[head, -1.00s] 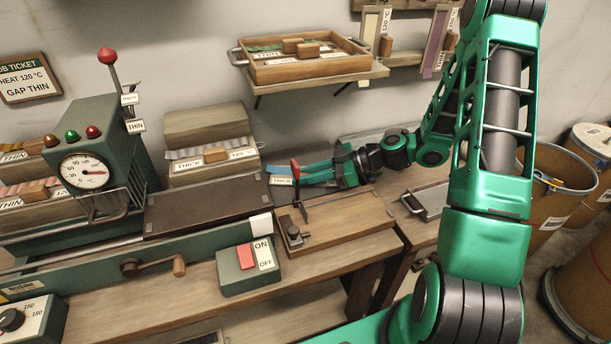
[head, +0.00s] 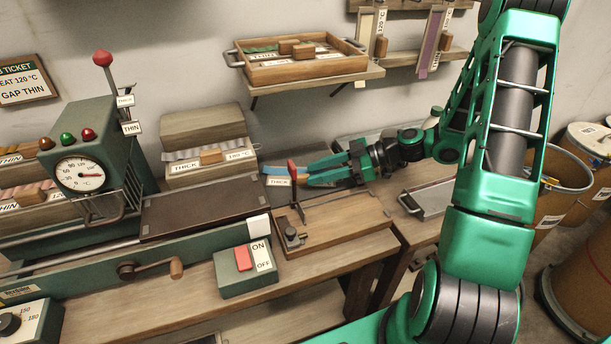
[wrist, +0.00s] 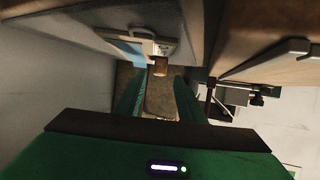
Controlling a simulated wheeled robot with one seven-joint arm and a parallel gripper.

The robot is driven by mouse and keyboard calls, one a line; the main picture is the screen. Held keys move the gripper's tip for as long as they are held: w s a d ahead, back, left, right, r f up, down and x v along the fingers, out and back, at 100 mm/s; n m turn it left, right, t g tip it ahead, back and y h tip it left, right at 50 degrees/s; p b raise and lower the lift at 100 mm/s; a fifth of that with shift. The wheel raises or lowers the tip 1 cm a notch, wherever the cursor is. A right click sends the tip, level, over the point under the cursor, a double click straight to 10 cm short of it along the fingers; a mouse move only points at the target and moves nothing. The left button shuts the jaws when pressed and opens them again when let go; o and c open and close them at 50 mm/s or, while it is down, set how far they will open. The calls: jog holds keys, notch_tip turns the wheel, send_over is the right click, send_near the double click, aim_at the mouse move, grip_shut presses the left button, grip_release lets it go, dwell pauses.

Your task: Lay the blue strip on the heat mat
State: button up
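The blue strip (head: 275,169) lies at the back of the bench, with a white THICK label on its near side. It also shows in the wrist view (wrist: 128,50), beside a small wooden block (wrist: 160,66). My gripper (head: 306,176) reaches in from the right, low at the strip's right end. In the wrist view its two green fingers (wrist: 158,82) are apart, with the block just ahead of and between their tips. I cannot tell if they touch it. The dark flat plate (head: 200,212), which looks like the heat mat, lies bare on the bench to the left.
A wooden board with an upright red-tipped lever (head: 294,185) stands just in front of my fingers. An ON/OFF switch box (head: 246,270) sits at the front. A shelf tray (head: 300,70) hangs above. A green gauge machine (head: 90,150) stands left.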

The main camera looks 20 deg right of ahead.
jog(key=v, duration=0.7)
jog(key=shift+a, duration=0.1)
jog(key=shift+a, duration=0.1)
